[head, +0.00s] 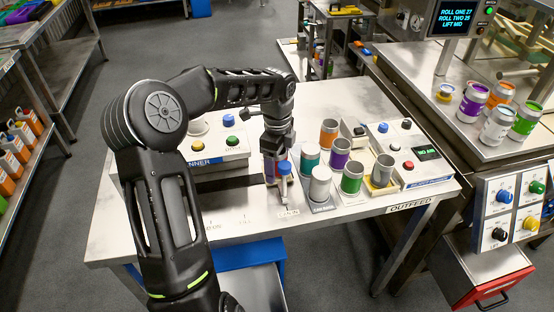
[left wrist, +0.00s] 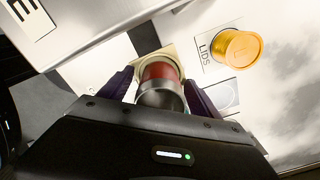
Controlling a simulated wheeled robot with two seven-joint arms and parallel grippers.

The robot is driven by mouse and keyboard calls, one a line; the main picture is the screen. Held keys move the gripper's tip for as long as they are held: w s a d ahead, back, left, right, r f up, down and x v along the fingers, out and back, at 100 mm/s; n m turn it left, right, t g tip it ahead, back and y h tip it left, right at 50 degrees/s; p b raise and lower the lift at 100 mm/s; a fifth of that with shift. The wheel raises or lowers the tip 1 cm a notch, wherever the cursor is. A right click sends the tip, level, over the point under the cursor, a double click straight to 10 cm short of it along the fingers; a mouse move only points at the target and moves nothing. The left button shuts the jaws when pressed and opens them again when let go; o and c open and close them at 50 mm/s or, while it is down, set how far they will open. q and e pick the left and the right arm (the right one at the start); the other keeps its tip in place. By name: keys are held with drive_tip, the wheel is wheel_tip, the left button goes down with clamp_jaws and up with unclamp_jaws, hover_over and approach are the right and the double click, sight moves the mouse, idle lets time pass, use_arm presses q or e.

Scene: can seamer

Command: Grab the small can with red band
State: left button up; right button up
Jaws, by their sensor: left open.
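In the head view my left gripper (head: 280,182) points down at the table, left of the group of cans. There the gripper largely hides what is between its fingers, and I cannot make out the red band.
A teal can (head: 310,158), a plain silver can (head: 320,185), a purple can (head: 340,153) and others stand close on the right. An orange-yellow round piece (left wrist: 238,47) sits by the LIDS label. A panel with buttons (head: 215,150) is behind. The table's front left is clear.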

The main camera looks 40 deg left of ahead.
idle(0.6)
use_arm(q)
drive_tip(key=c, duration=1.4)
